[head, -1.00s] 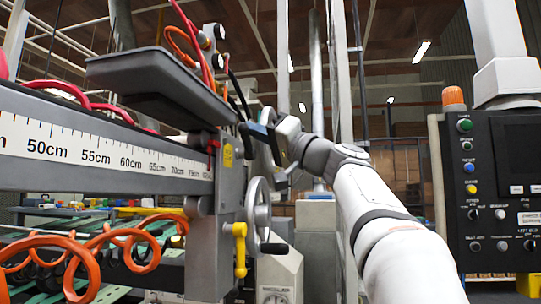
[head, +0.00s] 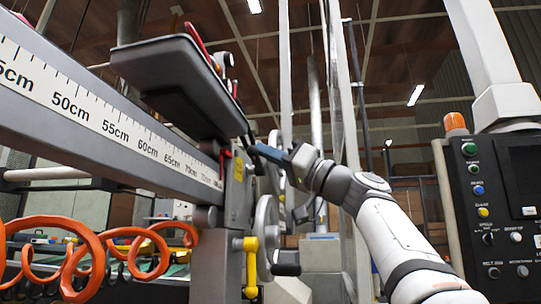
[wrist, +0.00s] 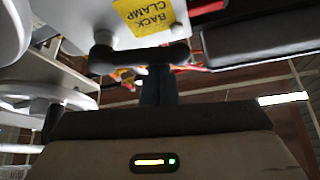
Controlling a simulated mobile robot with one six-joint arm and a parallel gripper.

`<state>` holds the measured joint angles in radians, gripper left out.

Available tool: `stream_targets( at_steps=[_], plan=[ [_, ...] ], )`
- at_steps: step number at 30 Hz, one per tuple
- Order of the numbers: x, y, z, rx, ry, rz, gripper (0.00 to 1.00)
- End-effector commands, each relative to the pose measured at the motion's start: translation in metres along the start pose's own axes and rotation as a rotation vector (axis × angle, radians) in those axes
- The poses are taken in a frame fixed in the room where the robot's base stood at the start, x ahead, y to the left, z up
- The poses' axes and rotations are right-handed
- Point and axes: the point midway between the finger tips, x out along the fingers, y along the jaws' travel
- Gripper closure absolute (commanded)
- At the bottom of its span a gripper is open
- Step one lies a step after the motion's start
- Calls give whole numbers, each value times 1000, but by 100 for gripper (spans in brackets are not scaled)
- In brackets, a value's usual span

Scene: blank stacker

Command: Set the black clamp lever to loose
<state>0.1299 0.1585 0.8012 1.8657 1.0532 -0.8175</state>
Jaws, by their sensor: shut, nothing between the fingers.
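The black clamp lever (wrist: 130,56) shows in the wrist view as a dark bar with a round knob at its left end. It lies just below a yellow "BACK CLAMP" label (wrist: 146,14), which appears upside down. My gripper (wrist: 158,76) is shut and empty, its narrow dark fingers pointing at the bar. The fingertips overlap the bar's middle or right part in the picture; I cannot tell if they touch it. In the head view my gripper (head: 256,150) is beside the machine's end, near a yellow label (head: 239,169). The lever is hard to make out there.
A grey beam with a centimetre scale (head: 120,125) runs in from the left, with a dark tray (head: 175,80) above it. A handwheel (head: 266,235) and a yellow lever (head: 250,262) are below my gripper. A control panel (head: 500,205) stands at the right.

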Motion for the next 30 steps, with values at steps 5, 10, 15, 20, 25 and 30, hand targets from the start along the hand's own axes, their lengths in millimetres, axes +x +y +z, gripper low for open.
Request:
stream_targets(
  at_steps=[5, 10, 15, 20, 25, 30],
  plan=[
    [2, -1, 2, 3, -2, -4, 100],
    [2, -2, 2, 4, -2, -5, 100],
    [6, -3, -8, 3, -2, -5, 100],
    [15, -6, -29, 4, -2, -7, 100],
    [-8, -3, -33, 2, -1, 0, 100],
    [-47, -2, -35, 2, -1, 0, 100]
  ],
)
